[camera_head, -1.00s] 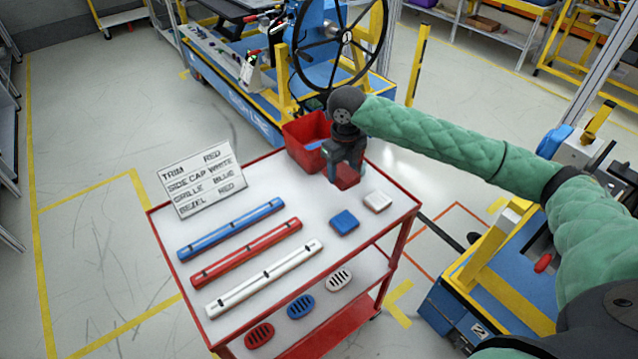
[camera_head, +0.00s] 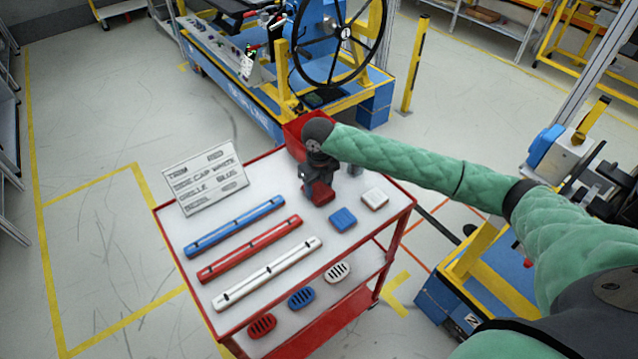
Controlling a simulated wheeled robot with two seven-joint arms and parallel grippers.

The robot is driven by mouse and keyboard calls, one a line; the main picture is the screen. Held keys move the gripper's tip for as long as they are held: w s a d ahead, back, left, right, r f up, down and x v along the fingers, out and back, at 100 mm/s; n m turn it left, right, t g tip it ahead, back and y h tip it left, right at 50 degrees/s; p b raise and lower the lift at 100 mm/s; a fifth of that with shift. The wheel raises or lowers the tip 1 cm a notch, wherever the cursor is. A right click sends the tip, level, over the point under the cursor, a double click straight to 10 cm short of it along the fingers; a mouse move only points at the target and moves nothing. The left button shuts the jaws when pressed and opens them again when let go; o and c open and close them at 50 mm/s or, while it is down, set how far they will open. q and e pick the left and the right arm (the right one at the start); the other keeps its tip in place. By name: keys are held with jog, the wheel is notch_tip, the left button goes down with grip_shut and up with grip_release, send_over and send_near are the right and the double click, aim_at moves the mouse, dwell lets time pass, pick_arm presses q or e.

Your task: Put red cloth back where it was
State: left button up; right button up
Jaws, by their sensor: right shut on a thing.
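My right gripper (camera_head: 317,187) is over the back part of the cart top (camera_head: 272,181), pointing down. It is shut on a small red piece (camera_head: 322,198) at or just above the white surface; I cannot tell if it touches. The piece looks block-like, and I cannot make out a cloth. It lies left of a blue block (camera_head: 343,219) and a white block (camera_head: 375,198), roughly in line with them. A red bin (camera_head: 296,127) at the cart's back corner is partly hidden by my arm. My left gripper is not in view.
A sign board (camera_head: 205,178) stands at the cart's left. Blue (camera_head: 235,227), red (camera_head: 250,250) and white (camera_head: 268,274) bars lie in front. Red (camera_head: 262,325), blue (camera_head: 301,298) and white (camera_head: 337,272) slotted ovals lie along the front edge. A wheeled machine (camera_head: 335,45) stands behind.

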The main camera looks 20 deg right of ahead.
aim_at(319, 188)
jog(key=shift+f, duration=0.15)
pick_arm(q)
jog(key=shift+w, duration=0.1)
pick_arm(e)
jog(key=o, duration=1)
jog(key=shift+r+b, duration=0.35)
jog(key=shift+r, duration=0.15)
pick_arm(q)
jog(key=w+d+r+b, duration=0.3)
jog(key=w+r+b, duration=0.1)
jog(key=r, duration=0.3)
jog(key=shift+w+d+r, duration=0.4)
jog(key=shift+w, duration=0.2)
pick_arm(e)
notch_tip(319, 188, up, 11)
jog(key=shift+r, duration=0.15)
